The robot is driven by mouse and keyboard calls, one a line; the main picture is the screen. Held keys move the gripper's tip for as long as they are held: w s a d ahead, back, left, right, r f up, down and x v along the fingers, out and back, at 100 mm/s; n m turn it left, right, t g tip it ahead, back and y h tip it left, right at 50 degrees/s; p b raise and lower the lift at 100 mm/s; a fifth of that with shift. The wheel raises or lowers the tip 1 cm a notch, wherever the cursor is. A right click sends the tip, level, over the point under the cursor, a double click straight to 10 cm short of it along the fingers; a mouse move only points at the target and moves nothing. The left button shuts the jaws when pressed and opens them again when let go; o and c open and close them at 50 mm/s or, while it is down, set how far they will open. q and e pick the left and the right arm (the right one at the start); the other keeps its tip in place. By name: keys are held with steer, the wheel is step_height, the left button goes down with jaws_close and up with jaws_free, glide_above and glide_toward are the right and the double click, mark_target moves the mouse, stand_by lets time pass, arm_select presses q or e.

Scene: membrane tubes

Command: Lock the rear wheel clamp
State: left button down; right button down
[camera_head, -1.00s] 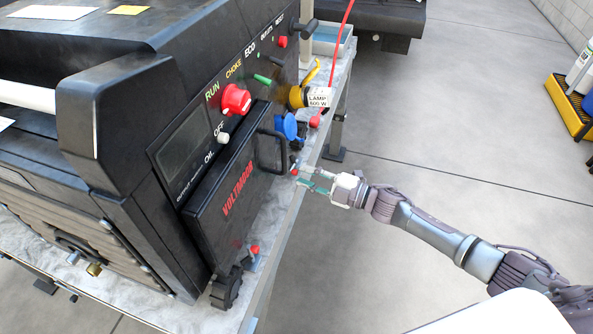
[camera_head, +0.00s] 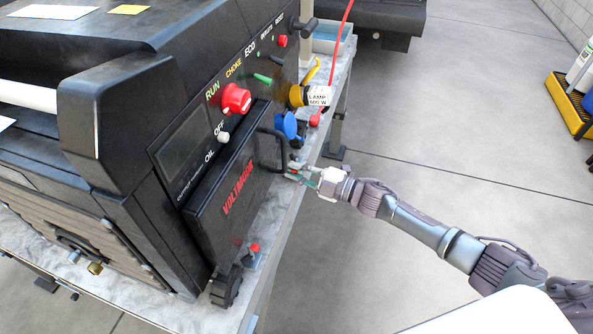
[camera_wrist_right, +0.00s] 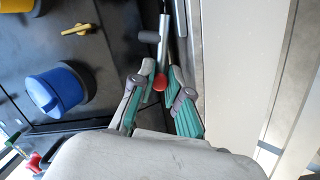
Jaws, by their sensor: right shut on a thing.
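A clamp lever (camera_wrist_right: 163,45) with a red tip (camera_wrist_right: 160,82) shows in the right wrist view, beside the base of the black generator (camera_head: 180,160). My right gripper (camera_head: 296,172) is at this lever, low by the generator's side and near the bench edge. In the right wrist view its green-padded fingers (camera_wrist_right: 162,98) are on both sides of the red tip, shut on the lever. The fingers hide part of the clamp in the head view. Another red-tipped clamp (camera_head: 253,250) stands by the near black wheel (camera_head: 226,288). My left gripper is not in view.
A black handle (camera_head: 268,150), a blue socket cap (camera_head: 287,126) and a yellow lamp plug (camera_head: 300,95) stick out near my right gripper. The grey bench top (camera_head: 268,225) is narrow here.

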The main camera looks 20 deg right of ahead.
steer(key=shift+w+d+r+m+p, duration=0.15)
steer(key=shift+r+m+p, duration=0.55)
steer(key=shift+m+p, duration=0.4)
steer(key=shift+w+d+r+m+p, duration=0.15)
steer(key=shift+r+m+p, duration=0.25)
steer(key=shift+m+p, duration=0.35)
steer(key=m+p, duration=0.1)
steer(key=w+r+m+g+p, duration=0.1)
steer(key=m, duration=0.1)
steer(key=shift+d+r, duration=0.1)
steer(key=shift+d, duration=0.2)
steer(key=shift+w+d+r+m+h+p, duration=0.2)
steer(key=shift+w+m+h+p, duration=0.15)
steer(key=shift+m, duration=0.6)
steer(key=shift+w+d+r+m+g, duration=0.15)
steer(key=shift+w+d+m+g, duration=0.15)
steer(key=shift+m, duration=0.6)
steer(key=shift+w+d+r+m+g, duration=0.1)
steer(key=shift+w+d+m+g, duration=0.25)
steer(key=shift+m, duration=0.5)
steer(key=shift+w+d+m+g, duration=0.15)
steer(key=shift+w+m, duration=0.35)
steer(key=shift+m, duration=0.35)
steer(key=c, duration=1.4)
jaws_free()
